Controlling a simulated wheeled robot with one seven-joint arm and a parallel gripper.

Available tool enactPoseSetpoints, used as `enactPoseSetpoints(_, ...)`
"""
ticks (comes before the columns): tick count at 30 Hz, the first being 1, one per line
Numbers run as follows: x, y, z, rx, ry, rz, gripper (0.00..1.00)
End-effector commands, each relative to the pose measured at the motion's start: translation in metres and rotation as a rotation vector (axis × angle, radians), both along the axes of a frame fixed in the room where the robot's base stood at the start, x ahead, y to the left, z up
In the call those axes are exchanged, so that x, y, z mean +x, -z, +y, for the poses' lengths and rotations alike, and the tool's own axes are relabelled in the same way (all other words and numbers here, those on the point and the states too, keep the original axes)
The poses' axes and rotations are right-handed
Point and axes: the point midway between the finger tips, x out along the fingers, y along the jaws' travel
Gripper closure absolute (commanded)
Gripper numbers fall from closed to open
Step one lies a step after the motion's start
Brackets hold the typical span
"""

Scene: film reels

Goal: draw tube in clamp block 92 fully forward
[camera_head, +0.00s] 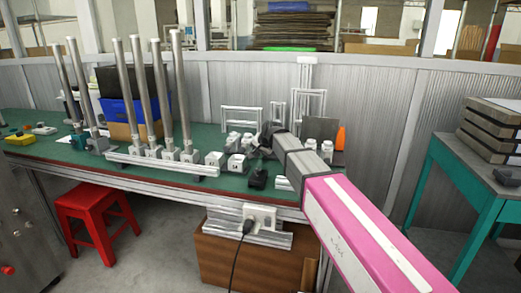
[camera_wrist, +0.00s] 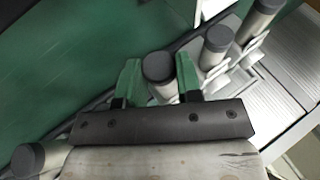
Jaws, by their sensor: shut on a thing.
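In the wrist view, my gripper (camera_wrist: 158,74) has its two green fingers on either side of a grey metal tube (camera_wrist: 162,92) with a dark round end, and is shut on it. Other dark-ended tubes (camera_wrist: 216,48) stand in a slanting row to the upper right, with one more at the lower left. Pale blocks and brackets show beside the upper-right tubes. I cannot read the number 92 on any block. In the head view, my arm reaches over the bench to a dark wrist (camera_head: 268,138); the fingers and the held tube cannot be made out there.
The green bench (camera_head: 130,131) carries a rail (camera_head: 160,164) with tall upright tubes (camera_head: 142,90) left of my arm. White blocks (camera_head: 215,159) and a small black object (camera_head: 257,178) lie close to my wrist. A red stool (camera_head: 92,205) stands before the bench.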

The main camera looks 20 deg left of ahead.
Motion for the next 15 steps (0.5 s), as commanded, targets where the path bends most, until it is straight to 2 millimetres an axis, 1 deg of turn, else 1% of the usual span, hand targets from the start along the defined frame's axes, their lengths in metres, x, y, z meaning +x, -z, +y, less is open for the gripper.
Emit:
enactPoseSetpoints(1, -0.0112, 0.0000, -0.0015, -0.001, -0.002, 0.000, 1.00)
enactPoseSetpoints(2, -0.0130, 0.0000, -0.0014, 0.000, -0.001, 0.000, 1.00)
enactPoseSetpoints(10, -0.0128, 0.0000, -0.0005, -0.001, 0.000, 0.001, 1.00)
enactPoseSetpoints(11, -0.0128, 0.0000, -0.0005, -0.001, -0.001, 0.002, 0.64)
enactPoseSetpoints(12, -0.0127, 0.0000, -0.0006, -0.001, 0.000, 0.001, 0.51)
enactPoseSetpoints(13, -0.0127, 0.0000, -0.0005, -0.001, 0.000, 0.001, 0.42)
enactPoseSetpoints(15, -0.0126, -0.0001, -0.0004, 0.000, 0.000, 0.001, 0.42)
